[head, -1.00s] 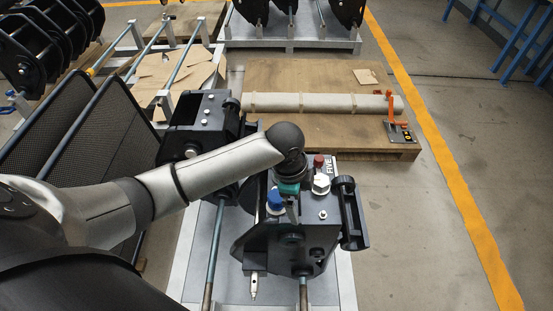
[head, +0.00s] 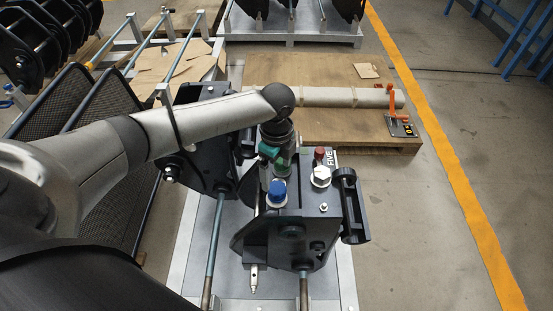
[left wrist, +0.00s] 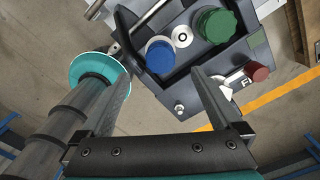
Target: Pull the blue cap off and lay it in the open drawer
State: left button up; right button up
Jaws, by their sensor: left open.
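The blue cap (head: 277,192) sits upright on top of a dark coupler block (head: 300,238) in the head view. It also shows in the left wrist view (left wrist: 160,57), beyond and between the fingertips. My left gripper (head: 277,168) is open and empty, just behind the cap in the head view. In the left wrist view its two fingers (left wrist: 163,84) stand apart, with nothing between them. Whether a finger touches the cap I cannot tell. I see no open drawer in these frames. My right gripper is not in view.
A wooden pallet (head: 330,132) with a long roll (head: 330,97) lies behind.

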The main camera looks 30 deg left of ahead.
aim_at(277, 188)
pick_arm(q)
notch_tip(277, 188, down, 8)
jog(key=shift+f+b, duration=0.2)
jog(key=shift+b, duration=0.85)
jog(key=shift+c, duration=0.4)
grip_shut()
